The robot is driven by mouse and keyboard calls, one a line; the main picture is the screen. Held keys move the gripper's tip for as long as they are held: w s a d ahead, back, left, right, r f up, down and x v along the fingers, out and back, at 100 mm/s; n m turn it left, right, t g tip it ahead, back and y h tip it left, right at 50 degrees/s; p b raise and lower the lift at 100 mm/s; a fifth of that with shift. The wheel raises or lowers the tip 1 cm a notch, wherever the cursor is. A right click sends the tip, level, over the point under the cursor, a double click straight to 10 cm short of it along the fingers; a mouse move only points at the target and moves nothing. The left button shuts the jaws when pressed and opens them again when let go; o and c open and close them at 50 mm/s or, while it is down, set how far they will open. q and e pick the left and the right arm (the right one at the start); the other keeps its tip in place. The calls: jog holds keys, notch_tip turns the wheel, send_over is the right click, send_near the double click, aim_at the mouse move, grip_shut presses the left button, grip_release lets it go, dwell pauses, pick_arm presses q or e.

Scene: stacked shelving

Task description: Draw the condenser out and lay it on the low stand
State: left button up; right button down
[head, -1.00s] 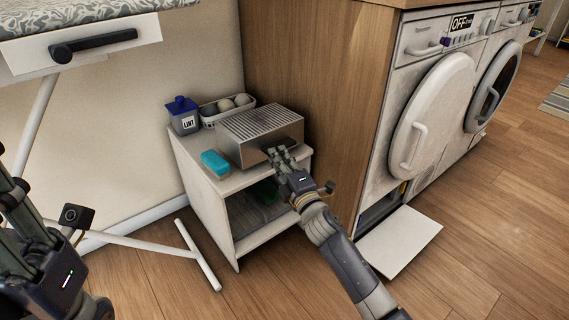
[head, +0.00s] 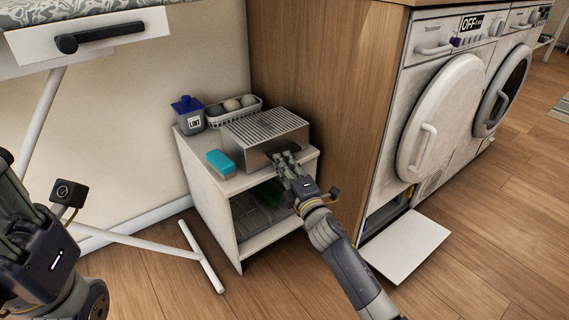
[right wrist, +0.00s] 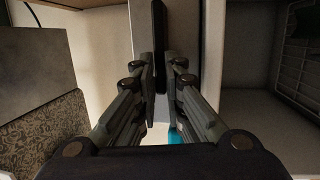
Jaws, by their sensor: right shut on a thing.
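The condenser (head: 264,133), a silver metal box with a finned top, lies on the low stand (head: 217,184), a small white open-fronted cabinet. It covers the back and right part of the top. My right gripper (head: 283,157) is at its front face, shut on its dark handle. In the right wrist view the fingers (right wrist: 160,80) close around a dark bar, which appears to be that handle (right wrist: 159,40). My left gripper (head: 18,215) is at the left edge, away from the stand; its fingertips are partly cut off.
A blue sponge (head: 221,163), a lint box (head: 188,115) and a basket of balls (head: 234,109) share the stand's top. A wood panel (head: 318,90) stands right of it. A flap (head: 405,247) lies open below the machine (head: 444,110). Ironing board legs (head: 200,256) are at left.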

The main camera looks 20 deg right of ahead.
jog(key=c, duration=1.6)
grip_release()
jog(key=shift+r, duration=0.1)
jog(key=s, duration=0.4)
jog(key=s+d+f, duration=0.1)
jog(key=s, duration=0.7)
jog(key=shift+d+f, duration=0.3)
jog(key=shift+f, duration=0.1)
